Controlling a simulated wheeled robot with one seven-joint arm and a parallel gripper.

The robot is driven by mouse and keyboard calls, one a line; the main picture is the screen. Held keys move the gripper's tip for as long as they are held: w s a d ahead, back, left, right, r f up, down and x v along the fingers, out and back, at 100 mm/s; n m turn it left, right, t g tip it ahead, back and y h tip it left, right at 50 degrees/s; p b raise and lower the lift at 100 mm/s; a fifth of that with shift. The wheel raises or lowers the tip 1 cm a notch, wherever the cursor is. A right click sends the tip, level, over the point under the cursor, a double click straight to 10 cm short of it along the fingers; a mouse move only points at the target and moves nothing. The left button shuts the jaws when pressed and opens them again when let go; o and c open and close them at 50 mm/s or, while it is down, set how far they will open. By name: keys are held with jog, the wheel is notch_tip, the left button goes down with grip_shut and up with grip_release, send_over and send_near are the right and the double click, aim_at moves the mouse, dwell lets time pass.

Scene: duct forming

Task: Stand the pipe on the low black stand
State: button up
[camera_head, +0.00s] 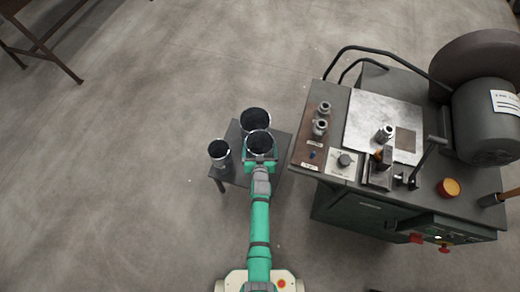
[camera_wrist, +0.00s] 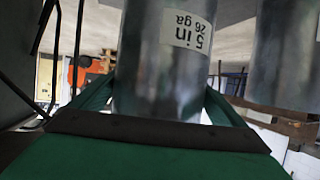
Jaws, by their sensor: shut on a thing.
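The pipe (camera_head: 260,143) is a grey metal tube with a dark open top. My gripper (camera_head: 260,162) is shut on it from the near side and holds it upright over the low black stand (camera_head: 281,143). In the wrist view the pipe (camera_wrist: 150,85) sits between the green fingers, with a "5 in 26 ga" label. I cannot tell whether its lower end touches the stand.
Another pipe (camera_head: 256,119) stands just behind the held one, very close to it. A smaller pipe (camera_head: 219,153) stands at the stand's left edge. The machine bench (camera_head: 335,190) is close on the right. Floor to the left is clear.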

notch_tip(320, 180, down, 3)
jog(key=shift+w, duration=0.15)
jog(key=shift+w+f, duration=0.2)
jog(key=shift+f, duration=0.05)
dwell(0.8)
jog(key=o, duration=1.4)
jog(key=shift+s+d, duration=0.1)
jog(key=shift+d, duration=0.1)
jog(key=shift+a, duration=0.1)
jog(key=shift+s, duration=0.1)
